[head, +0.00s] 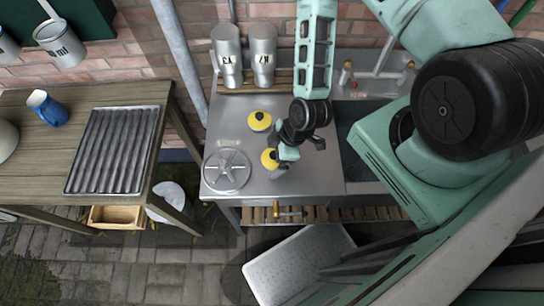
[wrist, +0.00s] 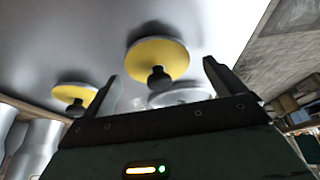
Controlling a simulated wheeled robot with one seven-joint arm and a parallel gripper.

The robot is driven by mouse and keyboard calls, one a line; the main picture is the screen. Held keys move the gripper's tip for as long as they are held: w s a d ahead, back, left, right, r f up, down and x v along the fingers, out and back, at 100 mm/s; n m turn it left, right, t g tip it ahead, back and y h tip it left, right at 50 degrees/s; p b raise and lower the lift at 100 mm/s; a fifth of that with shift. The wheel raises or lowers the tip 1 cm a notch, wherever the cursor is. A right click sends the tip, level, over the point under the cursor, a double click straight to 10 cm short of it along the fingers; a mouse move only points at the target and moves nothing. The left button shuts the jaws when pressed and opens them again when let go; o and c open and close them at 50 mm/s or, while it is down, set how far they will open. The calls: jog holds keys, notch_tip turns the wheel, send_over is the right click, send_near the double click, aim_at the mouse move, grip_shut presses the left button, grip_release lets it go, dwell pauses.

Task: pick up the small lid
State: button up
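Two small round yellow lids with black knobs lie on the steel counter. In the head view the nearer lid (head: 268,160) is partly hidden beside the end of my arm, and the other lid (head: 260,121) lies toward the cans. In the wrist view the nearer lid (wrist: 157,56) appears between and beyond the fingertips of my gripper (wrist: 162,82), its black knob toward me. The second yellow lid (wrist: 74,93) is left of the left finger. My gripper is open, with nothing between its fingers; contact with the lid is not visible.
A large silver lid (head: 227,170) lies on the counter's left; it also shows in the wrist view (wrist: 181,97). Two steel cans (head: 263,54) stand along the wall. A sink (head: 362,130) is to the right. A wooden table (head: 35,150) with a ribbed tray (head: 113,150) is left.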

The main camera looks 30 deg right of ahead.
jog(key=c, duration=0.9)
jog(key=shift+c, duration=0.2)
jog(key=shift+w+r, duration=0.1)
jog(key=shift+r, duration=0.1)
